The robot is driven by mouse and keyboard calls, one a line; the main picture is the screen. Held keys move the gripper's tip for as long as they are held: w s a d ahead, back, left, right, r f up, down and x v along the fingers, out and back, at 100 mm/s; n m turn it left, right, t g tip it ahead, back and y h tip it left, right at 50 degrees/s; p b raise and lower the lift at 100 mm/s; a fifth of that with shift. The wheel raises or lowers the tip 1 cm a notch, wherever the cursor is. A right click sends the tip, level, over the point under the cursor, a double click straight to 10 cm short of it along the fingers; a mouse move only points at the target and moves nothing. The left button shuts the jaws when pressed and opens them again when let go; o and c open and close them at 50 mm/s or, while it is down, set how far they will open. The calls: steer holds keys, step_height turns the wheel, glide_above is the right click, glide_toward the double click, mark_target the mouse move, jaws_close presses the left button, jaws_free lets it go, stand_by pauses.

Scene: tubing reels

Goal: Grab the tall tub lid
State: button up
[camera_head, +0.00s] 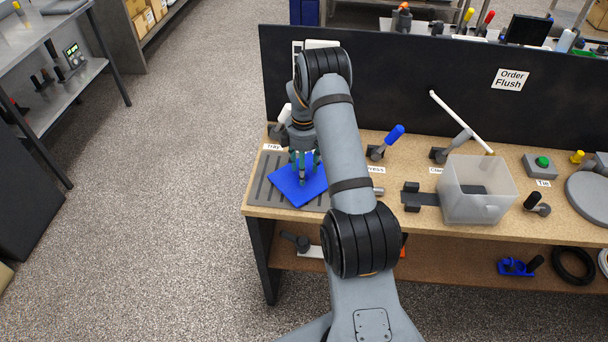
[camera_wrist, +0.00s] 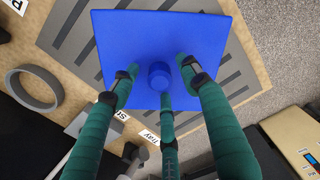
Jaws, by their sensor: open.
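The lid (camera_head: 287,194) is a flat blue square plate lying on the grey slotted tray (camera_head: 262,187) at the left end of the bench. In the wrist view the lid (camera_wrist: 207,40) has a small round blue knob (camera_wrist: 158,75) at its middle. My gripper (camera_head: 305,176) points down over the lid. In the wrist view my gripper (camera_wrist: 160,82) is open, its green fingers spread around the knob, with gaps visible between them and it. Whether the fingertips touch the plate is hard to tell.
A translucent tub (camera_head: 478,195) stands further right, beside a blue-handled lever (camera_head: 387,142) and a white-rod lever (camera_head: 460,120). A dark panel (camera_head: 420,85) rises behind the bench. A grey ring (camera_wrist: 32,88) lies near the tray. The bench's left edge is close.

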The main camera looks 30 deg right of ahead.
steer(key=shift+f, duration=0.35)
steer(key=shift+c, duration=0.8)
jaws_close()
